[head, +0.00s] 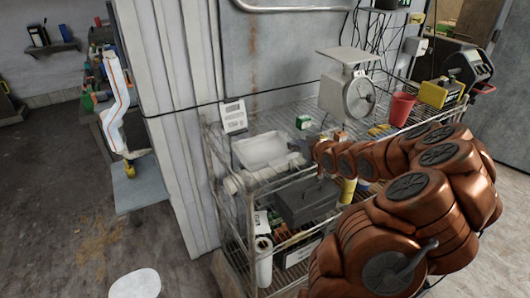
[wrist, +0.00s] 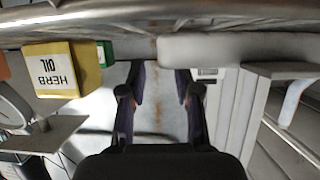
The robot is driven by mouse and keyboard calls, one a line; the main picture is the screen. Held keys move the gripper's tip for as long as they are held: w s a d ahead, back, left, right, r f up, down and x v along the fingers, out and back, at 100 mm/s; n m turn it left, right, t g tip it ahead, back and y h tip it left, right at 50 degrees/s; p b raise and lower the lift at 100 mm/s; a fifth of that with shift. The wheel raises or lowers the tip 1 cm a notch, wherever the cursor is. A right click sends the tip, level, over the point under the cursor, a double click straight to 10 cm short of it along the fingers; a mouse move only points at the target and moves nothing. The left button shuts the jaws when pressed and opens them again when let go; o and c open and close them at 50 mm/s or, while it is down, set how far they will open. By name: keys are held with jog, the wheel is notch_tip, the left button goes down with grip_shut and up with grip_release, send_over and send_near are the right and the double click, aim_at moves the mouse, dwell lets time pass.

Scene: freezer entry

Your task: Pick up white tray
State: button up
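The white tray (head: 262,150) is a shallow rectangular tray on the upper level of the wire rack, at its left end in the head view. A long white edge (wrist: 235,48), which looks like the tray's, shows at upper right in the wrist view, which is upside down. My gripper (wrist: 160,78) has its two dark fingers spread, with nothing between them. The white edge lies beyond and to the right of the fingers there, apart from them. In the head view my arm reaches in from the right and ends right of the tray; its fingers are hard to make out.
A yellow herb oil container (wrist: 62,70) and a green box (wrist: 104,53) stand left of the fingers in the wrist view. A scale (head: 350,90), a red cup (head: 401,108) and a grey toolbox (head: 306,201) are on the rack. A wall stands behind.

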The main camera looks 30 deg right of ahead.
jog(key=shift+p+x, duration=0.3)
jog(key=shift+x, duration=1.3)
jog(key=shift+c, duration=0.4)
grip_shut()
